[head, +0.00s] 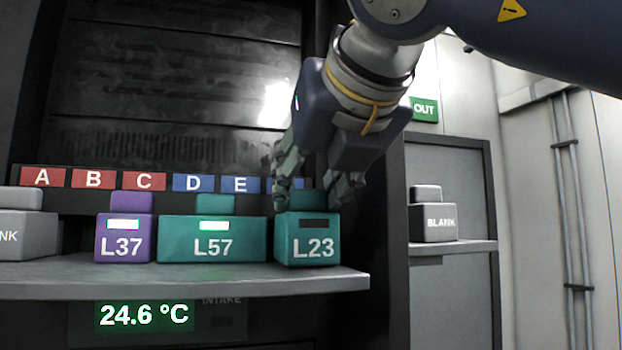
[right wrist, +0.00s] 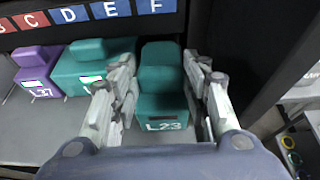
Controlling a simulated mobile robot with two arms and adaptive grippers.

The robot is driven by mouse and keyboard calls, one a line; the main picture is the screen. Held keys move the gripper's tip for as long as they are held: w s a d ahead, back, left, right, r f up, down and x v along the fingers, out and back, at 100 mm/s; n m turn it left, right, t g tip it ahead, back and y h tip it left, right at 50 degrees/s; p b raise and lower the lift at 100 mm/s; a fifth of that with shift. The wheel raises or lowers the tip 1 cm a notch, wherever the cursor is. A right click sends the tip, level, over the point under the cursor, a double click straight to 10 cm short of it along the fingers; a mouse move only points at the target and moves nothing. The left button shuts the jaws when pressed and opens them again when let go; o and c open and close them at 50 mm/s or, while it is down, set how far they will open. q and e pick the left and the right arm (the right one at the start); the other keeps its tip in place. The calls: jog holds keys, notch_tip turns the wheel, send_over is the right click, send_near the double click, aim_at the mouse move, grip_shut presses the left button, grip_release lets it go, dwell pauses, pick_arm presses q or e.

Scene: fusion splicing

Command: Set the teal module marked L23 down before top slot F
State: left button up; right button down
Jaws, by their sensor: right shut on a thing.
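The teal module marked L23 (head: 313,247) stands upright at the right end of the grey shelf (head: 190,280), in front of the blue slot label area at F. It also shows in the right wrist view (right wrist: 162,105), with the F label (right wrist: 155,6) above and behind it. My right gripper (head: 308,195) reaches down from above and is shut on L23, one finger at each side of its raised back part. Its indicator is dark. The F label is mostly hidden by my gripper in the head view. My left gripper is not in view.
A wide teal module L57 (head: 212,240) stands just left of L23, with a narrow gap. A purple module L37 (head: 123,238) and a grey blank (head: 22,235) stand further left. A BLANK module (head: 433,226) sits on a separate shelf at the right.

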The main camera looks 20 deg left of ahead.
jog(key=shift+s+d, duration=0.1)
jog(key=shift+s, duration=0.1)
jog(key=shift+f, duration=0.2)
jog(key=c, duration=0.9)
grip_release()
jog(key=shift+w, duration=0.1)
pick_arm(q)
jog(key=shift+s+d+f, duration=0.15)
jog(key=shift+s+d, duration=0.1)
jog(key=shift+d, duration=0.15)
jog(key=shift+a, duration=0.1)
pick_arm(e)
jog(key=shift+r, duration=0.15)
jog(key=shift+s+d, duration=0.1)
jog(key=shift+s, duration=0.15)
pick_arm(q)
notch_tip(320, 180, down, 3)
jog(key=b, duration=0.3)
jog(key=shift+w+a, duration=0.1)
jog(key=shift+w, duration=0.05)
pick_arm(e)
jog(key=v, duration=1.1)
jog(key=shift+s+d+r, duration=0.15)
jog(key=shift+d, duration=0.05)
